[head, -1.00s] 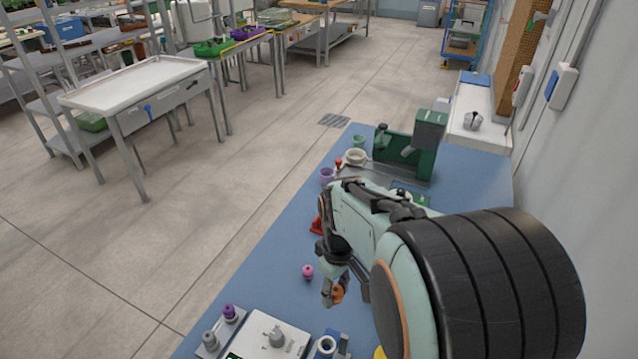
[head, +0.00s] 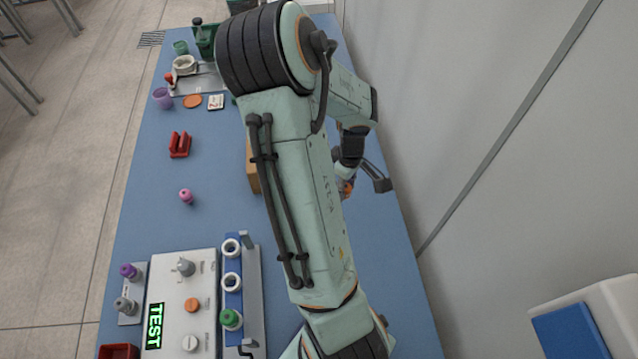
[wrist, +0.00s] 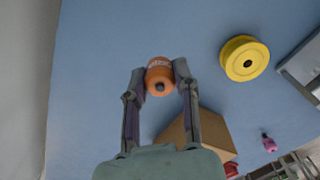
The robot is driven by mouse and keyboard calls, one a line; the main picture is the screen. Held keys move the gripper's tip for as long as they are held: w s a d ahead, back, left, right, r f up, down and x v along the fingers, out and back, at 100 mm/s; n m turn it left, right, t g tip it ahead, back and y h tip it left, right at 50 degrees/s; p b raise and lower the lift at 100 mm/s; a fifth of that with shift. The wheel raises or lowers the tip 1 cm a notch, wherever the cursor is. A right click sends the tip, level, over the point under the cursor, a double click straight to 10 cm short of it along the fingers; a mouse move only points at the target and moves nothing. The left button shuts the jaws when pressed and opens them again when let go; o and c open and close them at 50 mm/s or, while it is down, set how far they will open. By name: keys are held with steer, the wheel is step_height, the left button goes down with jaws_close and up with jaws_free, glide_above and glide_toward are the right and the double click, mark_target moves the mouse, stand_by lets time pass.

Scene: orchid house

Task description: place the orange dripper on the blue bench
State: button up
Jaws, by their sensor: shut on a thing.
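The orange dripper (wrist: 159,68) is a small orange cylinder with a dark tip, held between the two fingers of my gripper (wrist: 160,80) in the wrist view. My gripper is shut on it. In the head view my gripper (head: 350,184) is over the right side of the blue bench (head: 155,225), near the wall side, and a bit of the orange dripper (head: 346,188) shows there, partly hidden by my arm. The bench surface also fills the wrist view (wrist: 100,60). I cannot tell how high the dripper is above the bench.
A yellow disc (wrist: 236,65) and a cardboard box (wrist: 208,128) are near my gripper. A pink dripper (head: 186,196) and a red holder (head: 180,145) stand left. A grey console (head: 170,310) and blue rack (head: 236,290) are in front. The wall (head: 450,120) borders the right.

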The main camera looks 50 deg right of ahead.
step_height(320, 180, down, 7)
steer(key=shift+r, duration=0.1)
stand_by(0.4)
steer(key=o, duration=0.8)
steer(key=shift+o, duration=0.2)
